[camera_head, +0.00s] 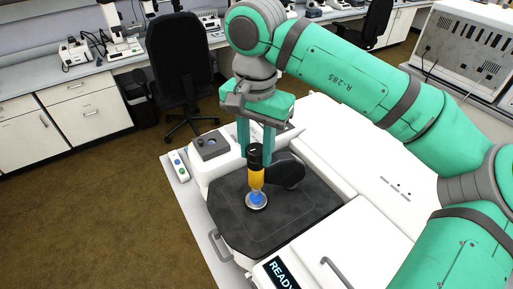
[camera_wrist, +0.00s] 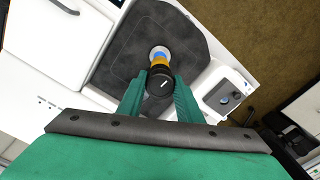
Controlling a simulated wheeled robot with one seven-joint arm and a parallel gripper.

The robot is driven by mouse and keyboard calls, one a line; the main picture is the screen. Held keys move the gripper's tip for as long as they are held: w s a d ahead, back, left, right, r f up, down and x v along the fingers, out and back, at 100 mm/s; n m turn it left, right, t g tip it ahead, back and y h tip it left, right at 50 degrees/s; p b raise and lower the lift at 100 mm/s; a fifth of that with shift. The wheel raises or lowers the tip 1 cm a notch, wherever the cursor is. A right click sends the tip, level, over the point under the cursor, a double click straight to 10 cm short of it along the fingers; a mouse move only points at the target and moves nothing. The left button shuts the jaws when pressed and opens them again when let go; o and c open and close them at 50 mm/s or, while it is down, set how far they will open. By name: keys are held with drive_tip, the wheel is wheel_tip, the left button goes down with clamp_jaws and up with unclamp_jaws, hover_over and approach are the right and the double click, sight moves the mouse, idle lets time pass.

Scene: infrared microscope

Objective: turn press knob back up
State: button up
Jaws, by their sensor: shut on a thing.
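The press knob (camera_head: 255,150) is a black cap with a white mark on top of a yellow press column (camera_head: 257,178). The column stands over a blue piece on a round silver base (camera_head: 257,203) on the dark platform. My gripper (camera_head: 256,158) points down from above, with its two green fingers on either side of the knob. In the wrist view, the knob (camera_wrist: 160,80) sits between the fingertips, and its white mark shows as a slanted line. The gripper is shut on the knob. Part of the knob's sides is hidden by the fingers.
The dark platform (camera_head: 232,215) is otherwise clear. A black rounded part (camera_head: 288,172) stands just right of the column. A small box with a round well (camera_head: 212,145) is at the back left, with a button strip (camera_head: 179,165) beside it. A READY screen (camera_head: 281,274) is in front.

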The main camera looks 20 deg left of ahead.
sight(256, 149)
drive_tip(key=shift+n, duration=0.3)
drive_tip(key=o, duration=1)
drive_tip(key=shift+o, duration=0.2)
wheel_tip(256, 149, up, 11)
drive_tip(key=shift+f, duration=0.15)
